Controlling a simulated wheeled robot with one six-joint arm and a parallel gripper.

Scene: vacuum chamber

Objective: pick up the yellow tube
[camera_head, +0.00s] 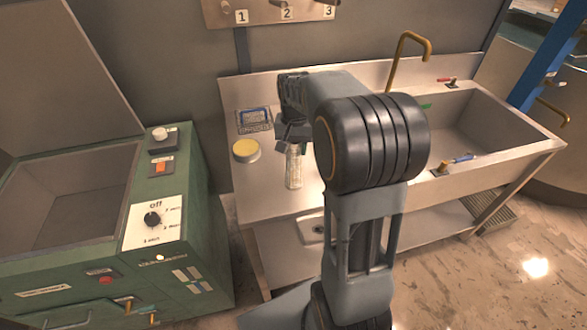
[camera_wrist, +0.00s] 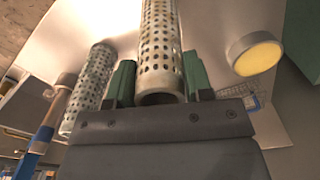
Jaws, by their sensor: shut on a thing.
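A perforated metal tube with yellowish colour showing through its holes (camera_wrist: 160,45) is between the green fingers of my gripper (camera_wrist: 157,85) in the wrist view. My gripper is shut on it, and the tube's open rim faces the gripper's body. A second perforated tube, with greenish colour in its holes (camera_wrist: 92,90), is apart on the left. In the head view my gripper (camera_head: 291,140) is over the left part of the steel counter. A pale tube (camera_head: 294,170) shows just below it; I cannot tell which of the two it is.
A round container with a yellow top (camera_head: 246,150) sits on the counter, left of my gripper. A blue-framed basket (camera_head: 254,119) is behind it. The sink basin (camera_head: 490,125) and brass tap (camera_head: 408,50) are right. A green machine (camera_head: 160,215) stands left.

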